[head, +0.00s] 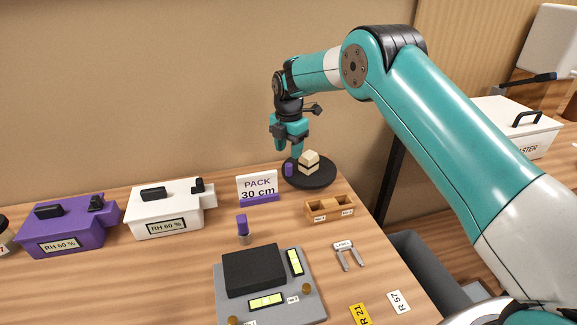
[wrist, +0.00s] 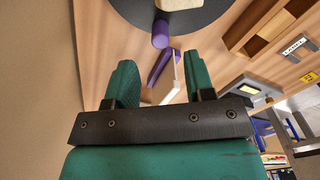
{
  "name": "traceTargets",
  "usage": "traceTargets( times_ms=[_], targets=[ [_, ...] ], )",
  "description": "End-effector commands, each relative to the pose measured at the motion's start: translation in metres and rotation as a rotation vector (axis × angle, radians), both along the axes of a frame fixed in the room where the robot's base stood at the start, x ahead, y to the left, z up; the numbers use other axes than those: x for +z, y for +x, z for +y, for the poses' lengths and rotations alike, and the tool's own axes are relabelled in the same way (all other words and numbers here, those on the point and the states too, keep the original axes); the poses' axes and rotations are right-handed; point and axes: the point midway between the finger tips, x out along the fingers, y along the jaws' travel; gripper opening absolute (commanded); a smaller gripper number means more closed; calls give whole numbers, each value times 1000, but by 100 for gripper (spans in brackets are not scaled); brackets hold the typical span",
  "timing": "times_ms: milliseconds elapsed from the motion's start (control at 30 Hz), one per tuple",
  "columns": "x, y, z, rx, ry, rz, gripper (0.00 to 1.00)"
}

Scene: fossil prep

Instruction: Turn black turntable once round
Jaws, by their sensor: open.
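The black turntable (head: 322,180) is a flat round disc at the back right of the wooden table. A cream block with a dark band (head: 309,161) sits on it. A purple upright peg (head: 288,170) stands near its left rim. The turntable's edge (wrist: 205,22) and the peg (wrist: 160,28) also show at the top of the wrist view. My teal gripper (head: 296,148) points down just above and behind the peg's side of the turntable. In the wrist view its two fingers (wrist: 158,80) are apart with nothing between them, and the peg lies beyond their tips.
A "PACK 30 cm" sign (head: 257,187) stands close left of the turntable. A wooden two-part tray (head: 330,209) is in front. White (head: 165,210) and purple (head: 68,228) boxes stand left. The wall is close behind my gripper. A grey device (head: 268,280) sits nearer.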

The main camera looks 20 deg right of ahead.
Motion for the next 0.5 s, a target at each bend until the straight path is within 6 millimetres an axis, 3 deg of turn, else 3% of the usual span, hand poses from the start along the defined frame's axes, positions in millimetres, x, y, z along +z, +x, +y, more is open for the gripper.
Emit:
traceTargets(
  times_ms=[233, 500],
  targets=[
    [-48, -1, 0, 0, 0, 2, 49],
    [-69, 0, 0, -1, 0, 0, 49]
  ],
)
